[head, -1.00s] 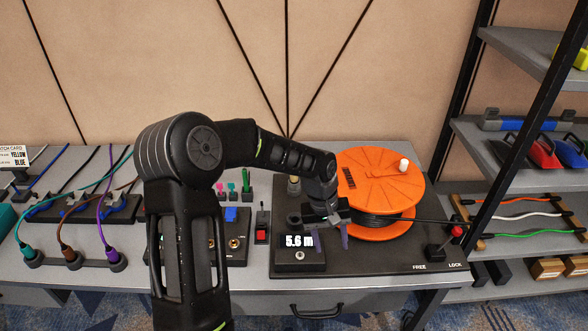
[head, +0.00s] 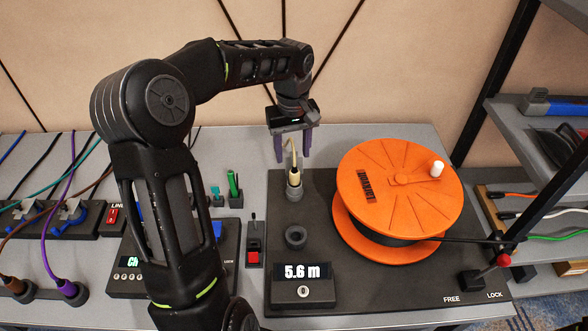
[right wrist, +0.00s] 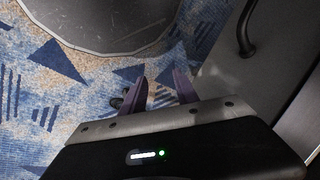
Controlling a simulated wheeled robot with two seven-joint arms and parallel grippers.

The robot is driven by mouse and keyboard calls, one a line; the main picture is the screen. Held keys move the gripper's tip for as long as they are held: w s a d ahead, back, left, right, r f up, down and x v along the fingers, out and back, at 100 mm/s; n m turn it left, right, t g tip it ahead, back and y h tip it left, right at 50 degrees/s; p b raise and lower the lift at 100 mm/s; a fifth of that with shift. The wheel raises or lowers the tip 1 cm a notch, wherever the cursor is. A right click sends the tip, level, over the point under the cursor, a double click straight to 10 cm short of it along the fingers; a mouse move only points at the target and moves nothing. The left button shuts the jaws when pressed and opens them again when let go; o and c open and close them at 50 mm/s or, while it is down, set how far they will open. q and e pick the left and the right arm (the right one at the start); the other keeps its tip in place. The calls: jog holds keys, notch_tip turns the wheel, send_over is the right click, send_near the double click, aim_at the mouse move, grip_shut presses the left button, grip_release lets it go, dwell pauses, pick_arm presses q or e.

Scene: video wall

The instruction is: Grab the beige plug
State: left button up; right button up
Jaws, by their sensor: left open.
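The beige plug (head: 294,179) stands upright in a dark round holder on the black reel panel, with a short beige lead curving up from its top. My left gripper (head: 294,156) is just above and behind the plug in the head view, purple fingers pointing down. It is open, with the lead's top showing between the fingers. I cannot tell whether the fingers touch it. My right gripper (right wrist: 161,92) shows in the right wrist view, fingers apart and empty, over the carpet.
An orange cable reel (head: 395,185) stands right of the plug. In front are an empty round holder (head: 296,236) and a display (head: 302,272) reading 5.6 m. A green plug (head: 233,184) and a red switch (head: 254,246) are to the left. Shelves (head: 540,115) stand at right.

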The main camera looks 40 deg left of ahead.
aim_at(294, 172)
pick_arm(q)
jog(key=shift+s+d+r, duration=0.1)
jog(key=shift+s, duration=0.05)
jog(key=shift+f, duration=1.4)
jog(key=shift+d+f+p, duration=0.2)
jog(key=shift+f+p, duration=0.5)
jog(key=shift+f, duration=1.9)
jog(key=shift+c, duration=0.2)
grip_shut()
